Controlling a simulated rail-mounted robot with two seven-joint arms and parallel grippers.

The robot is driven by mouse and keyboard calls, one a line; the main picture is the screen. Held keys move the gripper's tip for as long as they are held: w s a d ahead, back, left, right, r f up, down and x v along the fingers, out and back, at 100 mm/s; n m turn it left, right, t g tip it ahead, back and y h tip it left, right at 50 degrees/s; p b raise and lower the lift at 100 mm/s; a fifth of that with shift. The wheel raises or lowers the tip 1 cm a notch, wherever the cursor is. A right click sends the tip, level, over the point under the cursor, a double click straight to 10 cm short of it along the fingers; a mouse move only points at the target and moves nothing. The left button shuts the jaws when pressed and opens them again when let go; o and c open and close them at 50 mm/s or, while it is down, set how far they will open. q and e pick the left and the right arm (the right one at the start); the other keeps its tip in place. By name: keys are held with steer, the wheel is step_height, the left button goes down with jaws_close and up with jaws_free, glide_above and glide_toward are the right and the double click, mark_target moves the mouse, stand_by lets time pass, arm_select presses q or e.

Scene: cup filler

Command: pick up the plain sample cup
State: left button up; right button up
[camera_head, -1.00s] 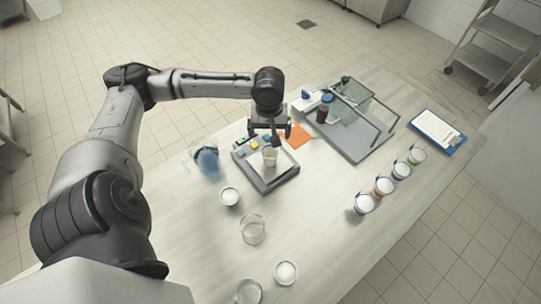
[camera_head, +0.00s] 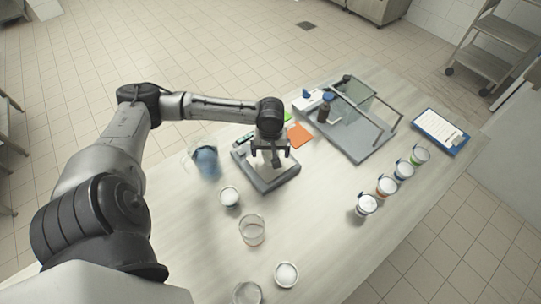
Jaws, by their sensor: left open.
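A pale, plain-looking cup stands on the plate of a small scale (camera_head: 268,183); my left gripper (camera_head: 271,157) now covers most of it. The left gripper is open and points down from above, over the scale plate. Its fingers are at the cup, but I cannot tell whether they touch it. My right gripper is not in view.
A blue-filled jug (camera_head: 207,161) stands left of the scale. A small white cup (camera_head: 230,197) and a clear beaker (camera_head: 251,231) are in front. Several banded cups (camera_head: 387,187) line the right side. A glass-sided rack (camera_head: 352,140) and brown bottle (camera_head: 324,110) stand behind.

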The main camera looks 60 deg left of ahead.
arm_select(q)
step_height(320, 180, down, 2)
steer(key=shift+c, duration=0.4)
steer(key=c, duration=0.9)
steer(key=shift+c, duration=0.2)
